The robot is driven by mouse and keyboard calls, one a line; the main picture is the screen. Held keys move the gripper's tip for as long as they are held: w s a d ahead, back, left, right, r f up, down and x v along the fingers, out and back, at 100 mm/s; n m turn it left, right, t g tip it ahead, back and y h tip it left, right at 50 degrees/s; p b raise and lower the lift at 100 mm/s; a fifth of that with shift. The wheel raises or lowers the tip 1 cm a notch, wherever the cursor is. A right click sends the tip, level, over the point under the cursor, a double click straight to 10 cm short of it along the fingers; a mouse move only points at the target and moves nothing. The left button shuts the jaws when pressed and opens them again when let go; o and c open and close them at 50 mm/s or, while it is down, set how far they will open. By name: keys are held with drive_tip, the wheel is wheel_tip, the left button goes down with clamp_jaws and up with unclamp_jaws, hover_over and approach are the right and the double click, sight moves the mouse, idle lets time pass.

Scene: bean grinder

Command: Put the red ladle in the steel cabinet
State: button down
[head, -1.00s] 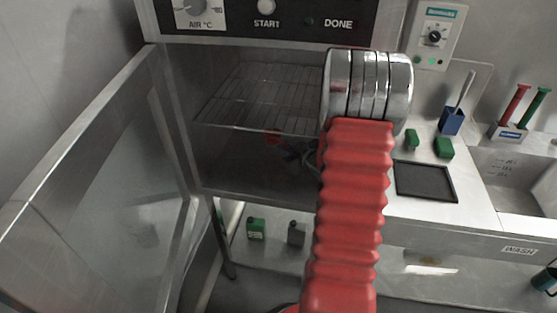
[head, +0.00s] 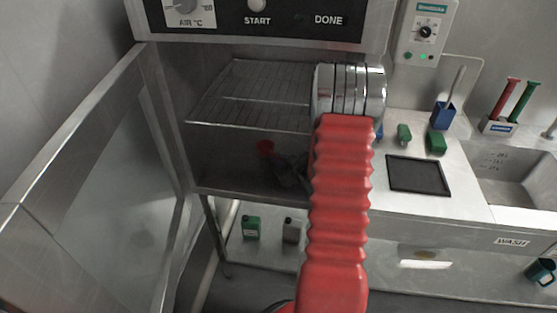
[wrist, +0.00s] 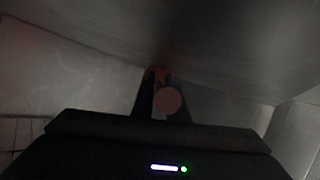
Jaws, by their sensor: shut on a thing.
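The steel cabinet (head: 250,186) stands with its door swung open to the left. My gripper (wrist: 160,97) is inside it, below the wire rack, and is shut on the red ladle (wrist: 168,101). In the wrist view a dull red round part shows at the fingers, with a bit of red beyond their tips. In the head view the ladle (head: 265,148) is a small red spot in the dark lower space, just left of my gripper (head: 283,167). The rest of it is hidden or too dark to see. I cannot tell whether it touches the cabinet floor.
The wire rack (head: 250,95) spans the cabinet above my gripper. The open door (head: 95,190) fills the left side. On the right are a counter with a black mat (head: 418,175), a sink (head: 520,170) and brushes. A green canister (head: 251,227) stands on the shelf below.

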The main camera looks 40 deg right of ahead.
drive_tip(key=shift+w+d+f, duration=0.1)
drive_tip(key=shift+f, duration=0.05)
drive_tip(key=c, duration=1.8)
unclamp_jaws()
drive_tip(key=shift+o, duration=0.2)
drive_tip(key=v, duration=0.7)
drive_tip(key=shift+s, duration=0.3)
drive_tip(key=shift+w, duration=0.1)
